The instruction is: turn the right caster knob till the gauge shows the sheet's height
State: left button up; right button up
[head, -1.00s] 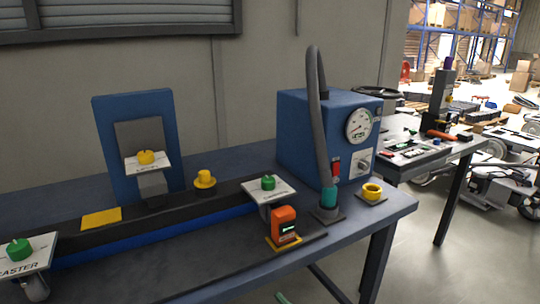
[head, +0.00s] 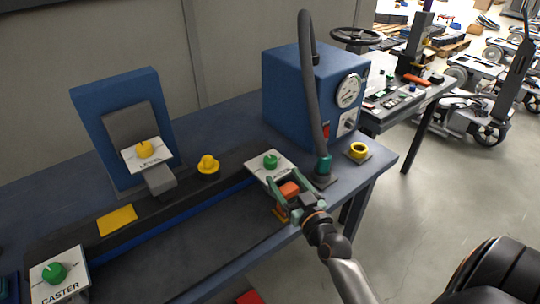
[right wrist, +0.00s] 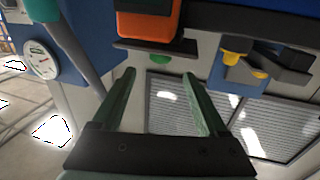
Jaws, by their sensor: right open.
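The right caster knob (head: 270,161) is green and sits on a white plate (head: 256,170) at the right end of the dark rail. The orange gauge (head: 289,190) stands just in front of it, partly covered by my right gripper (head: 285,181). No reading on the gauge can be made out. My right gripper is open and empty, close to the knob. My left gripper is out of view.
The left caster knob (head: 54,273) is at the rail's other end. A grey hose (head: 312,110) rises beside the blue box (head: 286,90), close to my right gripper.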

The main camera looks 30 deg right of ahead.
aim_at(273, 163)
jog(key=w, duration=0.6)
jog(key=w+d, duration=0.1)
jog(key=w, duration=0.2)
jog(key=shift+d, duration=0.1)
grip_shut()
dwell(0.4)
